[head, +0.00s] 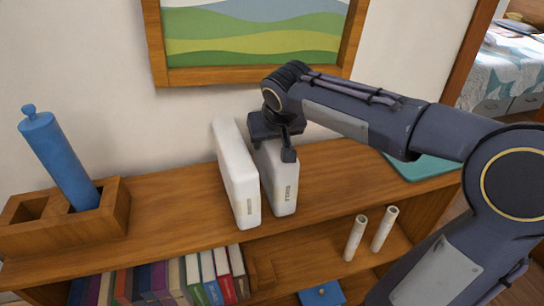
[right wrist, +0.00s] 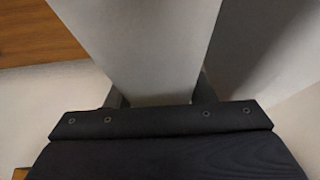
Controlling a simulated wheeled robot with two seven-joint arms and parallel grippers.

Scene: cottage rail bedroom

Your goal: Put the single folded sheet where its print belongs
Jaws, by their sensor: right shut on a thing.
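Two white slab-like folded pieces stand upright side by side on the wooden shelf top in the head view. The left white piece (head: 236,170) stands free, with a small tan printed mark low on its near end. The right white piece (head: 279,185) has a darker printed mark on its near end, too small to read. My right gripper (head: 278,143) is shut on the upper part of the right piece, which also shows between the fingers in the right wrist view (right wrist: 150,45). Whether it touches the shelf is unclear. My left gripper is not in view.
A wooden holder (head: 35,238) has a blue cylinder (head: 58,160) in its right compartment; the left is empty. A teal flat thing (head: 425,168) lies at right, partly behind my arm. Books (head: 205,275), two pale tubes (head: 356,238) and a blue box (head: 322,294) are below.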

